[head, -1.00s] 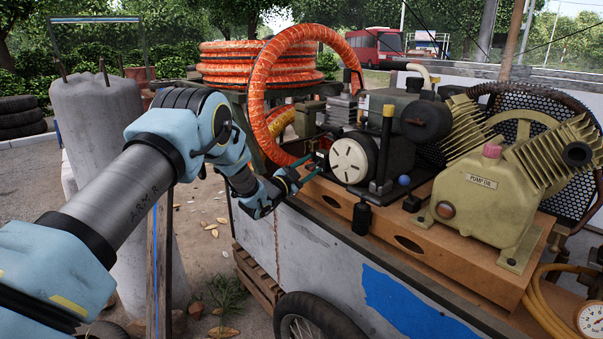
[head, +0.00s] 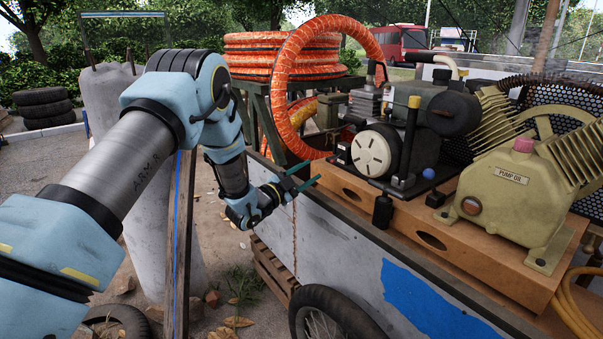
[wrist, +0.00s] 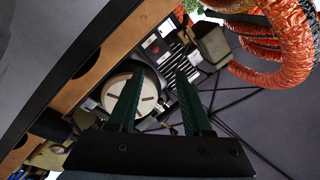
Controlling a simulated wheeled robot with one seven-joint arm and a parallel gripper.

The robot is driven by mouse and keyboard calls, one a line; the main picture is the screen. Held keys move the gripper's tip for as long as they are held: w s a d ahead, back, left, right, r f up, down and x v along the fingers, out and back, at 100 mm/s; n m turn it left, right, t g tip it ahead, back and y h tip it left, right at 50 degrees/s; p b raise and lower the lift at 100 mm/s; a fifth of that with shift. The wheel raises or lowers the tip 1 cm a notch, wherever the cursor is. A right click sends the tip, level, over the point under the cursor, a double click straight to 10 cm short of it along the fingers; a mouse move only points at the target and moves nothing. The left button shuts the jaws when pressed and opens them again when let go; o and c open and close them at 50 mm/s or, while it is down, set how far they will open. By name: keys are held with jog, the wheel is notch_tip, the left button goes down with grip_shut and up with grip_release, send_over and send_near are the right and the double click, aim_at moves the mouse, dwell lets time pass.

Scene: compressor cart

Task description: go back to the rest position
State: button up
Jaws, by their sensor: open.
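My gripper (head: 303,178) is open, with its two teal fingers apart and nothing between them. In the head view it is off the left end of the cart, beside the edge of the wooden board (head: 455,246). In the wrist view the two fingers (wrist: 158,100) point toward the engine with the round white cover (wrist: 118,98). That white cover also shows in the head view (head: 371,154), to the right of the fingers and apart from them. No object is held.
The compressor cart (head: 335,250) fills the right side, with the pump (head: 510,195) on its board. An orange hose (head: 284,85) loops down close behind my gripper. A grey concrete post (head: 108,110) and a thin upright post (head: 180,235) stand near my arm. Open ground lies at left.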

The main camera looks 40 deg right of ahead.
jog(key=w+a+r+n+t+y+p, duration=0.25)
jog(key=w+a+n+t+y, duration=0.2)
jog(key=w+a, duration=0.5)
jog(key=w+a+r+n+t+y+p, duration=0.2)
jog(key=w+a+r+n+t+y, duration=0.25)
jog(key=a, duration=0.75)
jog(key=a+r+n+g+y+p, duration=0.25)
jog(key=a+n+y, duration=0.4)
jog(key=a, duration=1.05)
jog(key=s+a+r+n+g+y+p, duration=0.1)
jog(key=s+a+n+g+y, duration=0.1)
jog(key=s+a, duration=0.8)
jog(key=s+a+r+n+g+y+p, duration=0.1)
jog(key=s+a+n+g, duration=0.4)
jog(key=s+a, duration=0.5)
jog(key=shift+s+a+r+n+y+p, duration=0.25)
jog(key=shift+s+r+n+y+p, duration=0.15)
jog(key=shift+s+n, duration=0.55)
jog(key=shift+w, duration=0.1)
